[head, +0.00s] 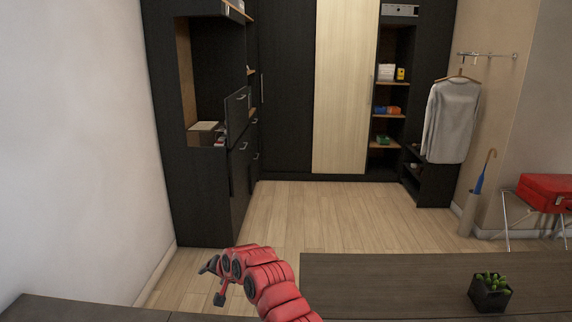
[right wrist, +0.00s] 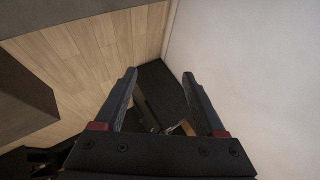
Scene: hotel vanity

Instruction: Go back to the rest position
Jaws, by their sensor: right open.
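My right gripper (head: 214,282) shows at the bottom middle of the head view, at the end of my red arm, above the wooden floor and near the dark vanity top. In the right wrist view its two dark fingers (right wrist: 160,100) are spread apart with nothing between them, so it is open and empty. My left gripper is not in the head view.
A dark vanity top (head: 400,275) runs along the bottom, with a small potted plant (head: 490,291) at right. A white wall (head: 70,130) stands close at left. Dark wardrobes (head: 285,90) line the back. The wooden floor (head: 340,210) between is clear. A red suitcase (head: 546,190) sits at right.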

